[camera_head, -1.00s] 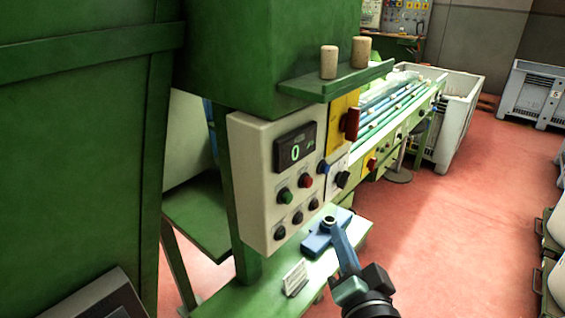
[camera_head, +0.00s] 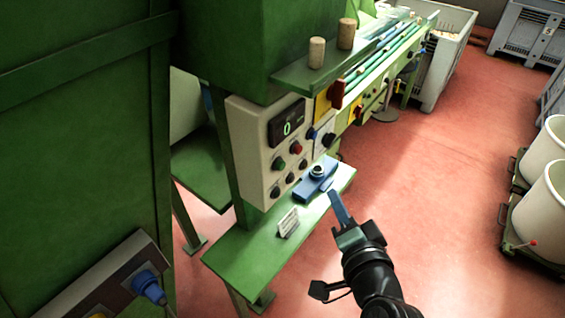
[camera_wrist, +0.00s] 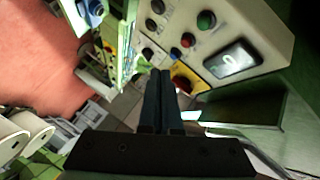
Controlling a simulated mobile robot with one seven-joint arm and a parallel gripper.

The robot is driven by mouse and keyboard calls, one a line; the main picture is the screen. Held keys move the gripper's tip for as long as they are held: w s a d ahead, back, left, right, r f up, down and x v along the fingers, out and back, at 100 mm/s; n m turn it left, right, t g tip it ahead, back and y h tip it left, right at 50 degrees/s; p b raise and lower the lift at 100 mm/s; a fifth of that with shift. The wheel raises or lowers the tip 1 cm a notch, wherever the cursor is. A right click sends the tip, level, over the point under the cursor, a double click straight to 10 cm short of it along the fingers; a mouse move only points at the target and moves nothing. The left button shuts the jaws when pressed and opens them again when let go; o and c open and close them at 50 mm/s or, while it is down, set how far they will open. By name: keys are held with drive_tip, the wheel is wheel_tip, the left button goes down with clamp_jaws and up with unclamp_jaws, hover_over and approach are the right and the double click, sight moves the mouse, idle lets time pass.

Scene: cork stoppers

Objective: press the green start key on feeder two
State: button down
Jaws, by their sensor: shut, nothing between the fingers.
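The cream control panel (camera_head: 255,150) is fixed to a green machine and has a display reading 0. Its green key (camera_head: 279,164) is at the left below the display, beside a red button (camera_head: 296,148). In the wrist view, the green key (camera_wrist: 206,19) is near the top, left of the display (camera_wrist: 232,60). My gripper (camera_head: 333,194) is shut and empty, right of and apart from the panel, near the green ledge. In the wrist view, its fingers (camera_wrist: 160,74) are together, pointing past the panel. No feeder number is readable.
A blue device (camera_head: 316,182) and a small white card (camera_head: 288,223) sit on the green ledge (camera_head: 245,250) below the panel. Two corks (camera_head: 316,53) stand on the shelf above. White tubs (camera_head: 545,200) stand at right. Red floor lies open between.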

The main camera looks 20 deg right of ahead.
sight(281, 166)
drive_tip(key=w+a+p, duration=0.3)
drive_tip(key=w+a, duration=0.2)
drive_tip(key=w, duration=0.2)
drive_tip(key=shift+a, duration=0.25)
idle(2.0)
drive_tip(key=shift+w+a, duration=0.2)
drive_tip(key=shift+w, duration=0.15)
drive_tip(key=shift+w+a+p, duration=0.35)
drive_tip(key=shift+p, duration=0.05)
idle(0.7)
drive_tip(key=shift+s+d, duration=0.55)
drive_tip(key=shift+s, duration=0.15)
idle(0.3)
